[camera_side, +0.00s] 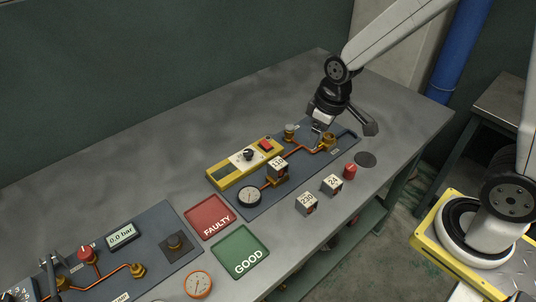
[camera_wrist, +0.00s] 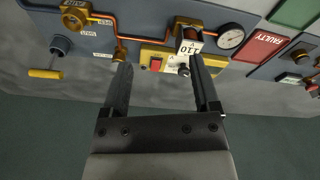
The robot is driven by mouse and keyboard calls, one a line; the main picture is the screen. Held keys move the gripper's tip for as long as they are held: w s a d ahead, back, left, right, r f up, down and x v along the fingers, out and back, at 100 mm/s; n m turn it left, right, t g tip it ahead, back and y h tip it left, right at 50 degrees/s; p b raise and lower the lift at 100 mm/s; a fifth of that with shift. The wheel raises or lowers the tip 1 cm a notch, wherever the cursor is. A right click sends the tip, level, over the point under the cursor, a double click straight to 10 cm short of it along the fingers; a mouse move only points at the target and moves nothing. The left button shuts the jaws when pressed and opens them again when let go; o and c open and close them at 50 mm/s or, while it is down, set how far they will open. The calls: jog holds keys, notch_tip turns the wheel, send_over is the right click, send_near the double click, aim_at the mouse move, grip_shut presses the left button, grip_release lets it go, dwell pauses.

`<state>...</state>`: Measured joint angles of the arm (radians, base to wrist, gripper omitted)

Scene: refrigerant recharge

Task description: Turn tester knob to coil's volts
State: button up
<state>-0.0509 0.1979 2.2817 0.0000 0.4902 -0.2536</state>
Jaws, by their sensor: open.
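The yellow tester (camera_side: 245,162) lies on the bench behind the blue-grey board. It has a black knob (camera_side: 249,154) on a white dial and a red switch (camera_side: 265,145). A coil marked 110 (camera_side: 277,166) sits on the copper pipework in front of it. In the wrist view, the coil (camera_wrist: 190,46) reads 110 V, and the tester (camera_wrist: 160,52) and knob (camera_wrist: 184,71) show beyond my fingers, the knob near the right finger. My gripper (camera_wrist: 161,64) is open and empty. In the side view, my gripper (camera_side: 343,122) is above the board's far right end, right of the tester. The dial's setting is unreadable.
Loose coils marked 230 (camera_side: 307,203) and 24 (camera_side: 332,185) and a red cap (camera_side: 350,171) stand near the front edge. A gauge (camera_side: 249,197) is on the board. Red FAULTY (camera_side: 210,216) and green GOOD (camera_side: 241,252) mats lie empty. Bench behind the tester is clear.

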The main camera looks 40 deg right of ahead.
jog(key=w+a+f+n+g, duration=0.1)
jog(key=w+a+n, duration=0.35)
jog(key=w, duration=0.55)
jog(key=n+g, duration=0.1)
jog(key=n, duration=0.5)
send_over(248, 151)
notch_tip(248, 151, down, 3)
jog(key=shift+r, duration=0.1)
jog(key=shift+f, duration=0.2)
jog(key=shift+f, duration=3.75)
jog(key=shift+m, duration=0.25)
grip_shut()
